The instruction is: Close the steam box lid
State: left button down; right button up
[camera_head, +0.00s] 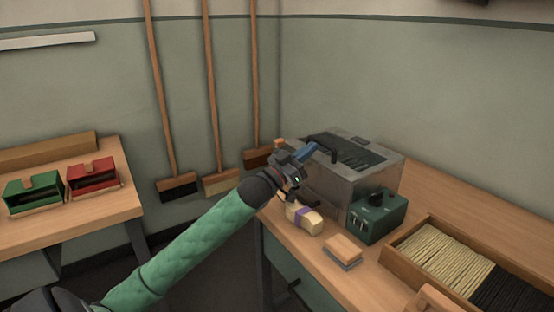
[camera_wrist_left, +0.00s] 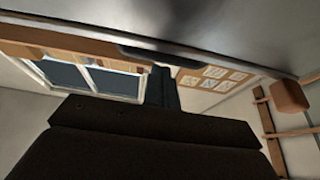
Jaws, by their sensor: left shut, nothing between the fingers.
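The grey metal steam box (camera_head: 333,187) stands at the back of the right-hand bench. Its top shows a dark, greenish area inside a grey rim; I cannot clearly tell how the lid lies. A dark curved piece shows at the top's left edge. My left gripper (camera_head: 308,151) is shut and empty, its blue tip close to that dark piece; I cannot tell whether they touch. In the left wrist view, a grey metal surface (camera_wrist_left: 215,35) spans the top, above my dark fingers (camera_wrist_left: 163,88). My right gripper is not in view.
A bristle tray (camera_head: 412,237) lies at right. Brooms lean on the wall behind.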

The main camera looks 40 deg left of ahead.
pick_arm(q)
jog(key=s+a, duration=0.4)
jog(key=s, duration=0.8)
jog(key=shift+a, duration=0.25)
jog(key=shift+s+r, duration=0.1)
